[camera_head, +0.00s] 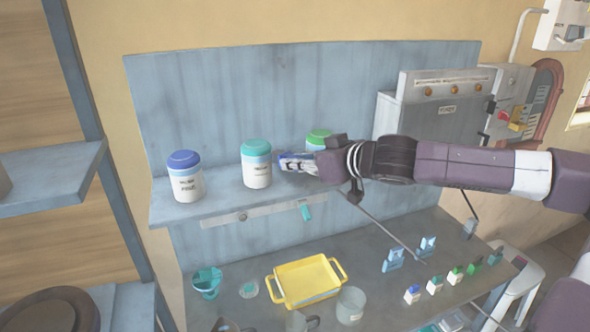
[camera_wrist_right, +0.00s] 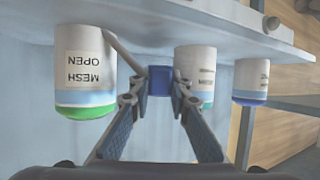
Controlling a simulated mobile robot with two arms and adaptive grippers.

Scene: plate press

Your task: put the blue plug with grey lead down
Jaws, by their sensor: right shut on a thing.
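My right gripper (camera_head: 284,160) is shut on the blue plug (camera_wrist_right: 159,81), in front of the shelf between the teal-lidded jar and the green-lidded jar. In the right wrist view, which looks upside down, the plug sits between the fingertips (camera_wrist_right: 155,90). Its grey lead (camera_wrist_right: 122,52) runs off up and to the left there. In the head view the plug is small and mostly hidden by the fingers. A thin grey line (camera_head: 385,230) slants below my right wrist; I cannot tell whether it is the lead. My left gripper is not in view.
The shelf (camera_head: 225,209) bears a blue-lidded jar (camera_head: 185,178), a teal-lidded jar (camera_head: 256,166) and a green-lidded jar (camera_head: 319,137). Below are a yellow tray (camera_head: 277,289), a glass beaker (camera_head: 351,305) and several small bottles (camera_head: 412,294). A grey machine (camera_head: 425,118) stands right.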

